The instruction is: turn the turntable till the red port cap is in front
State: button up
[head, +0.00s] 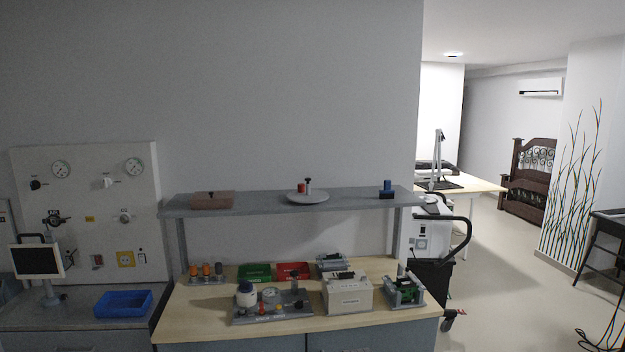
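The turntable (308,198) is a pale grey round disc on the raised grey shelf, right of the shelf's middle. A small red cylinder (301,188), which looks like the red port cap, stands on its left part, toward the back rather than the front edge. A thin dark upright peg with a pale lower part (308,185) stands beside it, near the disc's middle. The front of the disc looks bare. My gripper is not in view.
On the shelf (250,206), a brownish lidded box (212,200) sits left and a dark blue block (387,189) right, both apart from the turntable. The bench (195,325) below holds a white box (347,294), red and green trays and several fittings.

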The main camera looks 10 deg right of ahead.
aim_at(310, 195)
jog(key=i, duration=0.9)
jog(key=u, duration=0.05)
